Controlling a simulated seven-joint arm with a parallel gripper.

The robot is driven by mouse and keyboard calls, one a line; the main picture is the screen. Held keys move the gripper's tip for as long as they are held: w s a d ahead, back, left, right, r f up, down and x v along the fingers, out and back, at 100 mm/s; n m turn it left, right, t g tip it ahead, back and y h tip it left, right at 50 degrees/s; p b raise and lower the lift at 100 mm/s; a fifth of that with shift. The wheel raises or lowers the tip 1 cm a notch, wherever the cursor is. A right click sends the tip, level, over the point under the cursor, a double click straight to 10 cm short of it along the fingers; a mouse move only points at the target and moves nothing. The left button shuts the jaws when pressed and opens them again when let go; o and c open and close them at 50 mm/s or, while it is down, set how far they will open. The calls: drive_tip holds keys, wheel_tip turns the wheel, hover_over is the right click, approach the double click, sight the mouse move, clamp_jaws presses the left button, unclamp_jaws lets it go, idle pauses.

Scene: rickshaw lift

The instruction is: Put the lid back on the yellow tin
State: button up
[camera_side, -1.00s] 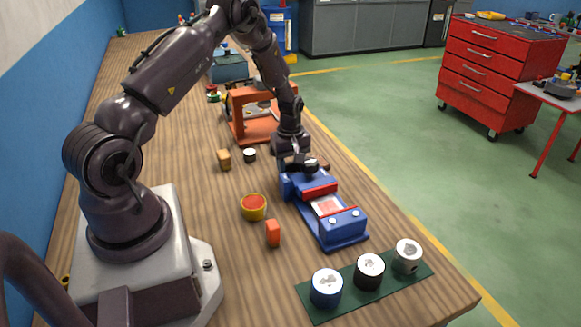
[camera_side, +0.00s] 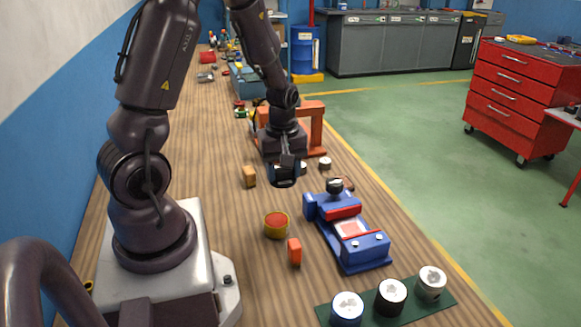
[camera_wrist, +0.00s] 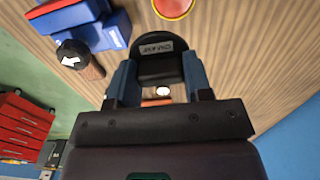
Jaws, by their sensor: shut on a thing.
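The yellow tin (camera_side: 276,225) stands on the bench left of the blue vise, red across its top. It also shows at the top edge of the wrist view (camera_wrist: 172,5). My gripper (camera_side: 286,172) is in the air behind the tin. In the wrist view its blue fingers (camera_wrist: 158,78) are shut on a dark round piece with a label (camera_wrist: 158,42), apparently the lid. The piece sticks out past the fingertips, apart from the tin. Its underside is not clear.
The blue vise (camera_side: 368,250) stands right of the tin, with a black knob (camera_side: 335,185) behind it. An orange block (camera_side: 294,251) and a wooden block (camera_side: 249,177) flank the tin. Several cans stand on a green strip (camera_side: 366,313). An orange frame (camera_side: 314,127) is behind my gripper.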

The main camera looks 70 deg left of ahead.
sight(279, 185)
drive_tip(key=shift+s+d+f+n, duration=0.25)
drive_tip(key=shift+s+d+n, duration=0.15)
drive_tip(key=shift+d, duration=0.15)
drive_tip(key=n, duration=0.4)
drive_tip(key=shift+s+d+f, duration=0.3)
drive_tip(key=shift+d+f, duration=0.1)
drive_tip(key=n, duration=0.2)
drive_tip(key=shift+s+d+f+n, duration=0.1)
drive_tip(key=shift+d+n, duration=0.05)
drive_tip(key=shift+n, duration=0.15)
drive_tip(key=shift+s+f+n, duration=0.15)
drive_tip(key=shift+f+n, duration=1.05)
drive_tip(key=shift+n, duration=0.6)
drive_tip(key=shift+s+f+n, duration=0.1)
drive_tip(key=shift+f+n, duration=1.05)
drive_tip(key=shift+n, duration=0.65)
drive_tip(key=shift+s+f+n, duration=0.15)
drive_tip(key=shift+f+n, duration=1.05)
drive_tip(key=shift+n, duration=0.6)
drive_tip(key=shift+f, duration=0.2)
drive_tip(key=o, duration=1.4)
